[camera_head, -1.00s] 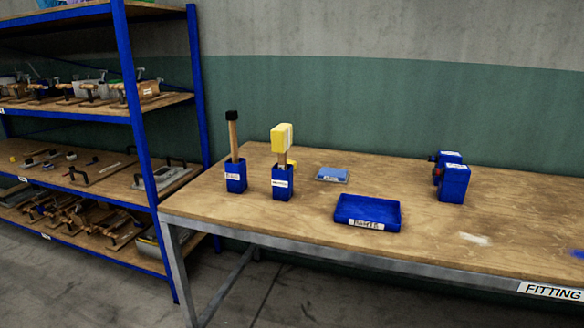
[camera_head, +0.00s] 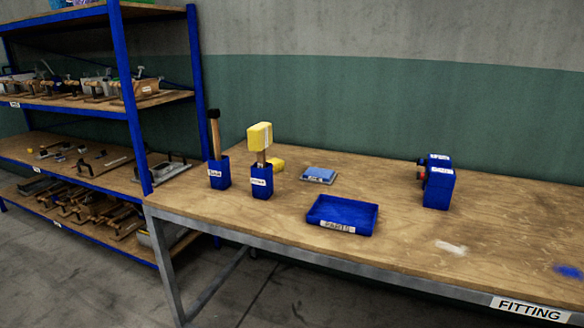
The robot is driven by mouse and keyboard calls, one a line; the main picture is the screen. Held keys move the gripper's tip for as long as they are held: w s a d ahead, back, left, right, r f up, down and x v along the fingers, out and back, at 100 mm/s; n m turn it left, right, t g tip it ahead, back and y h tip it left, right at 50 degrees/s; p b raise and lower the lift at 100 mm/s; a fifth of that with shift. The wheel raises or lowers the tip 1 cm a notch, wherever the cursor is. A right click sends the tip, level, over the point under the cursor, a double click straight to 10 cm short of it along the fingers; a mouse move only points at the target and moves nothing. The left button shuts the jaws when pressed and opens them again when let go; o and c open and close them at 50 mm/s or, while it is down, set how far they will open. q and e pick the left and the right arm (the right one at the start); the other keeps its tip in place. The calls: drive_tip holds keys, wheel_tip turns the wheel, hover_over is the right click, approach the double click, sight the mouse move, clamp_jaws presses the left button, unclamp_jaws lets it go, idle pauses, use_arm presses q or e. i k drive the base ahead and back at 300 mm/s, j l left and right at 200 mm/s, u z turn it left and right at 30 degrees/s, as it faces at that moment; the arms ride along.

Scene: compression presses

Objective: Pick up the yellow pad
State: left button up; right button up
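A small yellow object (camera_head: 277,164) lies on the wooden table, just right of and behind a blue holder (camera_head: 261,183). Part of it is hidden by the handle and holder, and its shape is hard to tell. A yellow block (camera_head: 259,136) with a pale face sits on top of a wooden handle standing in that same holder, like a mallet head. I cannot tell from the picture which yellow thing is called the pad. Neither of my grippers shows in the head view.
A dark-topped wooden handle stands in another blue holder (camera_head: 220,175). A blue block on a plate (camera_head: 319,175), a blue parts tray (camera_head: 342,216) and a blue box (camera_head: 438,184) stand on the table (camera_head: 400,245). A blue shelf rack (camera_head: 130,95) is at left. The table's front right is mostly clear.

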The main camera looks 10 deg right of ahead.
sight(279, 165)
drive_tip(key=l+z, duration=0.1)
drive_tip(key=l, duration=0.35)
drive_tip(key=i+j+u, duration=0.1)
drive_tip(key=i+j, duration=0.6)
drive_tip(key=i+j+u, duration=0.15)
drive_tip(key=i+j, duration=0.5)
drive_tip(key=i, duration=0.15)
